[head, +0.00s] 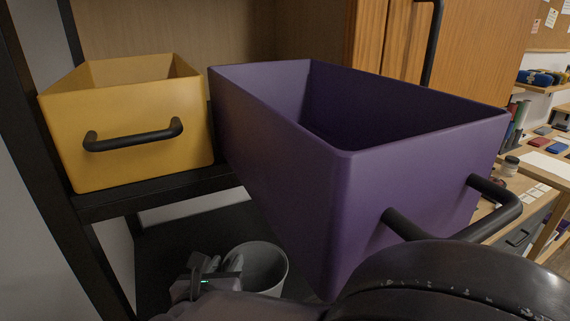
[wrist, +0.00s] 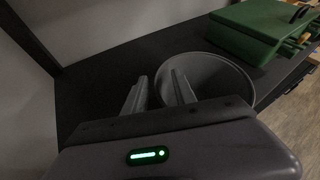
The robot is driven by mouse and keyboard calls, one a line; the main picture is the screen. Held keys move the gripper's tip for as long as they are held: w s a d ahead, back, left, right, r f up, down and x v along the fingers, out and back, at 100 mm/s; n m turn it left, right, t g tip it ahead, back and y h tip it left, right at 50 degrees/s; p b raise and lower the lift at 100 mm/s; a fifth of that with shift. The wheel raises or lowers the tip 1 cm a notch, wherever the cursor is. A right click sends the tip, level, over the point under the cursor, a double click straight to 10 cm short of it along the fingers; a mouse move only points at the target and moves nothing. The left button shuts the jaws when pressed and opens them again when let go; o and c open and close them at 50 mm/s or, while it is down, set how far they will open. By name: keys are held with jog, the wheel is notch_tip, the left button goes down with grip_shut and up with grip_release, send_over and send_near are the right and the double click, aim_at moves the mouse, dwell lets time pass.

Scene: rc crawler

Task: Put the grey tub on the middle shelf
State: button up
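The grey tub (head: 268,262) is a round, open, empty-looking container, upright on a dark lower shelf board (head: 178,238). In the wrist view the tub (wrist: 222,78) sits just ahead and to the right of my gripper (wrist: 160,82). The fingers are apart, with a visible gap between them. The right finger overlaps the tub's near left rim and the left finger is outside it. I cannot tell whether either finger touches the wall. In the head view my gripper (head: 205,268) is at the tub's left side, and my arm hides part of the tub's lower front.
A yellow bin (head: 140,105) stands on a higher black-edged shelf (head: 150,199). A large purple bin (head: 400,165) juts out at right, close above the tub. A green case (wrist: 258,38) lies right of the tub. Black posts (head: 45,190) frame the left.

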jog(key=p+v, duration=0.4)
jog(key=v, duration=0.8)
